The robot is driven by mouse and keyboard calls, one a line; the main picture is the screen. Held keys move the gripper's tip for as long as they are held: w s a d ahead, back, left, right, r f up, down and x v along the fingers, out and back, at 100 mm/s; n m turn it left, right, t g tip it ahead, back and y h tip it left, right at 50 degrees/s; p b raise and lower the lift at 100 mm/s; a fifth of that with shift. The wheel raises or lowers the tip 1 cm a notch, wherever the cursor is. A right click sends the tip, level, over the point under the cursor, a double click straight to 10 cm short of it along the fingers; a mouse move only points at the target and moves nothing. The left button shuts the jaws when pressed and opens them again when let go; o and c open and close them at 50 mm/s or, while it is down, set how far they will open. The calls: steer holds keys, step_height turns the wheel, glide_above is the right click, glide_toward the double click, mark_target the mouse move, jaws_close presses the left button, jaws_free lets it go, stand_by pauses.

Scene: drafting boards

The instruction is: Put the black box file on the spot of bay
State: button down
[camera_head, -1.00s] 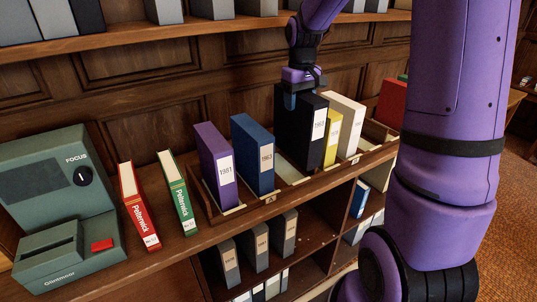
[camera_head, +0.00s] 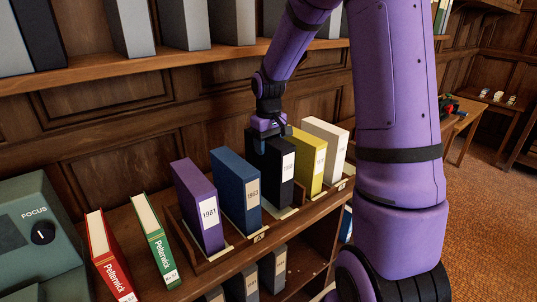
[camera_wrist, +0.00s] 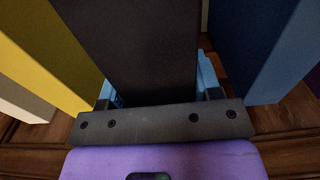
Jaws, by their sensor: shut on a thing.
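The black box file (camera_head: 285,170) stands upright in the wooden rack (camera_head: 210,262), in the slot between the blue file (camera_head: 238,190) and the yellow file (camera_head: 309,160). My gripper (camera_head: 267,138) is over its top rear part and shut on it. In the wrist view the black file (camera_wrist: 155,50) runs between the blue fingertips of my gripper (camera_wrist: 160,88). Whether its bottom touches the rack floor is hidden.
A purple file (camera_head: 198,208) and a white file (camera_head: 325,147) stand in the same rack. A red book (camera_head: 108,255) and a green book (camera_head: 155,240) lean at its left. A grey-green machine (camera_head: 35,240) is further left. A shelf (camera_head: 130,62) with grey files runs above.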

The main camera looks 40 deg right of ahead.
steer(key=shift+f, duration=1.6)
steer(key=shift+c, duration=1.5)
jaws_free()
step_height(320, 180, up, 12)
steer(key=s+a+r+t, duration=0.2)
steer(key=s+a+r, duration=0.7)
steer(key=s, duration=0.3)
steer(key=s+a+t, duration=0.3)
steer(key=s+a, duration=0.1)
steer(key=s, duration=1)
steer(key=shift+s+r, duration=0.3)
